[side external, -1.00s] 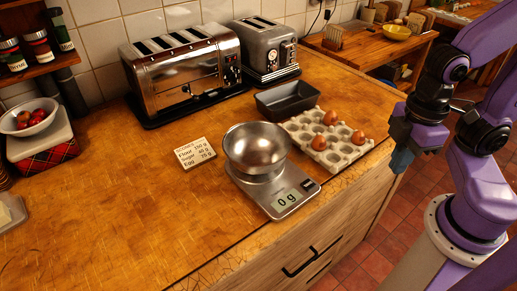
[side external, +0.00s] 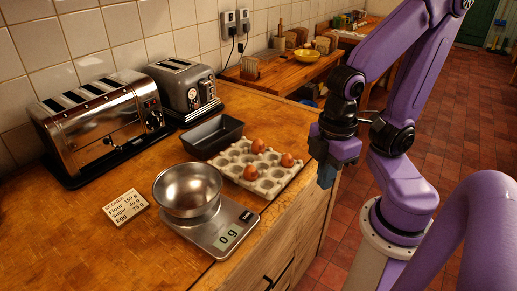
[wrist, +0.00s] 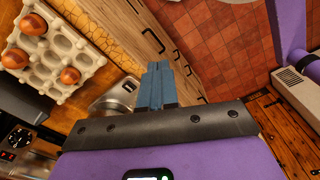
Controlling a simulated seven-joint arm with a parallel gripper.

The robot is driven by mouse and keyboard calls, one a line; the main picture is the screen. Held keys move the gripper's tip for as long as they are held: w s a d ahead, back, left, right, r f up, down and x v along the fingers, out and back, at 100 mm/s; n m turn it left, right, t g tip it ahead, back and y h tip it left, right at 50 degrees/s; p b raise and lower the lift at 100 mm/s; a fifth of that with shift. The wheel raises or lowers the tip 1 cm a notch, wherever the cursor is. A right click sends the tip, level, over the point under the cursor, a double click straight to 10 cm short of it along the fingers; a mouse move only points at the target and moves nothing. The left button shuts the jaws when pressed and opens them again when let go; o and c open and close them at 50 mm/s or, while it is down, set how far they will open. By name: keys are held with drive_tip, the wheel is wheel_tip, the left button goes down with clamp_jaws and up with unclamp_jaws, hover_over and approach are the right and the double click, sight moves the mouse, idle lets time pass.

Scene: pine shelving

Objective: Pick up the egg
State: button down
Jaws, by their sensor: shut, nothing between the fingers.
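Three brown eggs sit in a pale egg carton (side external: 268,185) near the counter's right edge: a far egg (side external: 258,145), a right egg (side external: 287,160) and a near egg (side external: 250,173). They also show at the upper left of the wrist view: one egg at the top (wrist: 33,24), one at the left (wrist: 15,58) and one lower right (wrist: 70,75). My gripper (side external: 326,178) hangs right of the carton, past the counter edge, apart from the eggs. In the wrist view its blue fingers (wrist: 158,70) are together and empty.
A metal bowl (side external: 187,190) stands on a scale (side external: 222,243) reading 0 g, left of the carton. A dark loaf tin (side external: 212,137) lies behind the carton. Two toasters (side external: 105,120) (side external: 185,90) stand at the wall. A recipe card (side external: 126,207) lies left of the bowl.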

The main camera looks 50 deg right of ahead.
drive_tip(key=shift+c, duration=2.2)
unclamp_jaws()
